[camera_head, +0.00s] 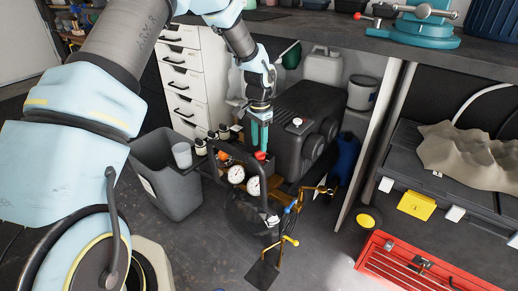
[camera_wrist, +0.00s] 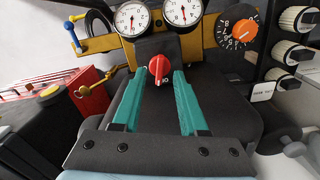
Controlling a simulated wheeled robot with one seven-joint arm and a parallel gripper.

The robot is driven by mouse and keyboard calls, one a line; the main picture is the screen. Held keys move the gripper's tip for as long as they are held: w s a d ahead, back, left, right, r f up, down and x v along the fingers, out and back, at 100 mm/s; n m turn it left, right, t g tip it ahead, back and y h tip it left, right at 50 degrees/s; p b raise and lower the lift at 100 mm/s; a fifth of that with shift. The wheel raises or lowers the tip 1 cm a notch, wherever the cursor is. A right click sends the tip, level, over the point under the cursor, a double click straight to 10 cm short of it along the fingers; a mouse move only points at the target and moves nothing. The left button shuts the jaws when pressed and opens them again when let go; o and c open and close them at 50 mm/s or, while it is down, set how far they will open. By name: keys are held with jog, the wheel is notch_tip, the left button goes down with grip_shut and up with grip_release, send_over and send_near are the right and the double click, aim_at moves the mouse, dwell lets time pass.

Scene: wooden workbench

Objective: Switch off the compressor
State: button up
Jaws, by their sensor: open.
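The compressor (camera_head: 308,112) is a dark grey machine under the bench, with gauges and a pipe frame at its front. A red rotary knob (camera_wrist: 159,68) with a small white mark sits on its dark panel; it also shows in the head view (camera_head: 260,155). My gripper (camera_wrist: 159,78) has two teal fingers, open and pointing at the panel. The knob appears between the fingertips, with a gap visible on each side; I cannot tell how far the tips reach along it. In the head view my gripper (camera_head: 260,147) is right above the knob.
Two white gauges (camera_wrist: 132,20) and an orange dial knob (camera_wrist: 242,31) are close beyond the red knob. A grey bin (camera_head: 168,180) stands left, a red toolbox (camera_head: 400,264) lower right. The bench top (camera_head: 390,48) overhangs behind. Open floor lies in front.

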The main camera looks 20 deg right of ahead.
aim_at(260, 154)
jog(key=shift+f, duration=1.4)
jog(key=shift+c, duration=0.2)
grip_shut()
